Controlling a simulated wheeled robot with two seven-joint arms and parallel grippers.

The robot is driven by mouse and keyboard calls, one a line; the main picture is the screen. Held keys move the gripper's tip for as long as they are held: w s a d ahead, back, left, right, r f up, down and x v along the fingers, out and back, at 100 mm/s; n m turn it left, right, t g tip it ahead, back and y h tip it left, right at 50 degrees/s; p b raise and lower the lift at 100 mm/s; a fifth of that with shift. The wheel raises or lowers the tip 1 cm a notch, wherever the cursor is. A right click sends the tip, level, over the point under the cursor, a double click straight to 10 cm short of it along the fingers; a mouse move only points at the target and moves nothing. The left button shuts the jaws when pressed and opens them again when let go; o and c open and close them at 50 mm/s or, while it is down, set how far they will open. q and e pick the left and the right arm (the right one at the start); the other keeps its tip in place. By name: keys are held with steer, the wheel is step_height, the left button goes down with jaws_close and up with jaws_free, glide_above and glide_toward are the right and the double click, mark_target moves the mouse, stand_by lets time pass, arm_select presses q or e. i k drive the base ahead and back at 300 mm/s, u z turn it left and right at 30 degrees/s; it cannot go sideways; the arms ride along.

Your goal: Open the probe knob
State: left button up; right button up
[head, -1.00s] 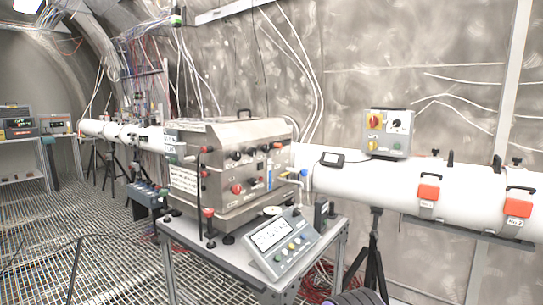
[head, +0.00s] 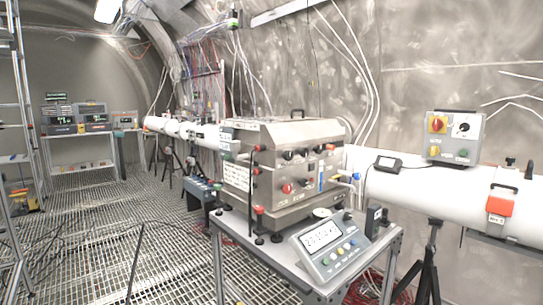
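No label that I can read marks a probe knob. A steel box (head: 283,160) on a grey cart carries black and red knobs on its front, among them a red knob (head: 288,188). A grey control box (head: 455,137) sits on the white pipe at the right. I cannot tell which of these is the probe knob. Neither of my grippers is in view.
The cart (head: 378,250) also holds a sloped display panel (head: 327,247) with buttons. The white pipe (head: 400,185) runs along the wall on a black tripod (head: 428,268). Racks with instruments (head: 75,120) stand at the back left. The grated floor (head: 100,225) at left is mostly open.

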mark_target(318, 149)
steer(key=k, duration=0.95)
steer(key=z, duration=1.25)
steer(key=i, duration=0.9)
steer(key=u, duration=0.4)
steer(key=i, duration=0.75)
steer(key=u, duration=0.55)
